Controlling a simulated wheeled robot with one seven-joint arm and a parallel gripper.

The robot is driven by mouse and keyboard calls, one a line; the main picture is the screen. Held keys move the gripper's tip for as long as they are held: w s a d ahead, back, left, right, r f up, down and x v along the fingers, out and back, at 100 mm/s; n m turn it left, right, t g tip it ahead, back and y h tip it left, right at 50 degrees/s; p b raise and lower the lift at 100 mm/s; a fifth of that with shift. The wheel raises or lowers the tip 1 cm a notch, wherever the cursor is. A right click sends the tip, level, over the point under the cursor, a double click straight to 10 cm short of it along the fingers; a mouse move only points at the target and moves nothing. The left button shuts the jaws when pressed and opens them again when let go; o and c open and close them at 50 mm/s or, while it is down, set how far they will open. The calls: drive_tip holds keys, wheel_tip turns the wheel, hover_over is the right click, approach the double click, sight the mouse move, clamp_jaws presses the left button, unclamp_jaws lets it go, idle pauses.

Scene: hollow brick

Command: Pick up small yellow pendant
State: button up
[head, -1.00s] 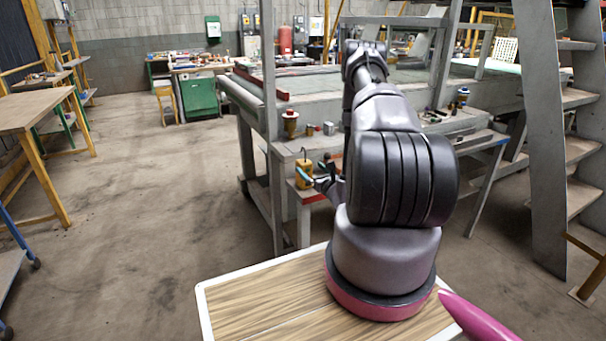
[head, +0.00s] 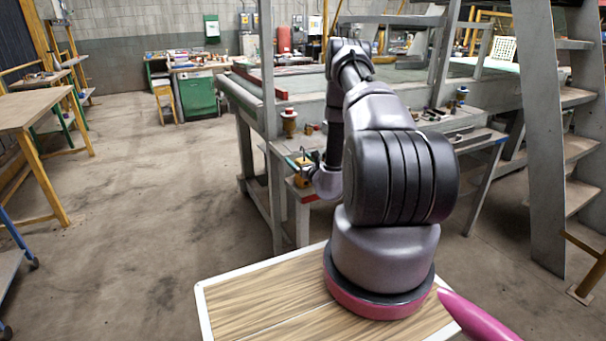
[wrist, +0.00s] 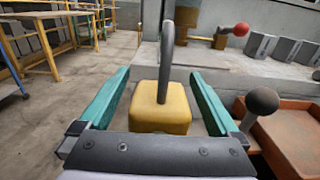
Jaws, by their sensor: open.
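The small yellow pendant (wrist: 160,107) is a yellow block with a grey hook-like stem rising from its top. In the wrist view it stands between the two teal fingers of my gripper (wrist: 158,95), with gaps visible on both sides. My gripper is open. In the head view the pendant (head: 302,170) is at the near left corner of the grey workbench, and my gripper (head: 308,168) is right by it. My wrist hides part of that spot in the head view.
A red-brown tray (wrist: 290,138) and a dark ball knob (wrist: 262,101) are close on the right in the wrist view. A red ball knob (wrist: 241,30) and several grey blocks stand farther back. A brass-coloured pot (head: 289,122) is on the workbench (head: 259,115).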

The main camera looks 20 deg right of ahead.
clamp_jaws()
drive_tip(key=shift+r, duration=0.1)
